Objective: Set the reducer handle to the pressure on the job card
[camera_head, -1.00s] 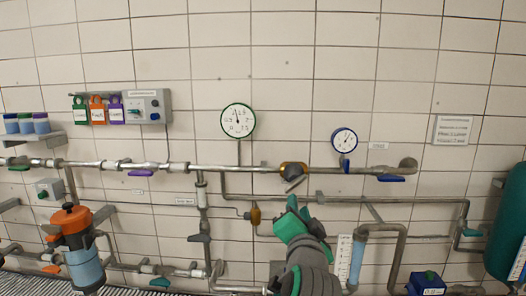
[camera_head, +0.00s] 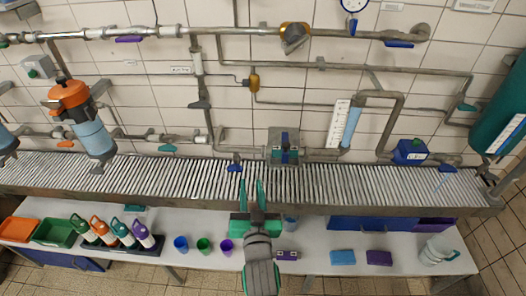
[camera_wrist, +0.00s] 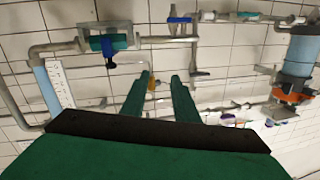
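A brass-orange valve body with a grey handle (camera_head: 293,37) sits on the upper pipe in the head view and looks like the reducer; I cannot read its setting. The handle slants. A sheet on the wall (camera_head: 474,4), perhaps the job card, is cut off at the top edge and unreadable. A blue-rimmed gauge (camera_head: 354,4) is also cut off at the top. My gripper (camera_head: 251,184) is open and empty, in front of the roller conveyor and well below the handle in the picture. Its two green fingers (camera_wrist: 160,80) are apart in the wrist view.
A roller conveyor (camera_head: 100,180) runs along the wall above a white bench (camera_head: 205,262) with bottles, cups and trays. A grey box with a blue-green fitting (camera_head: 284,148) sits on the lower pipe. A small brass fitting (camera_head: 254,83) hangs between pipes. A green tank (camera_head: 500,115) stands right.

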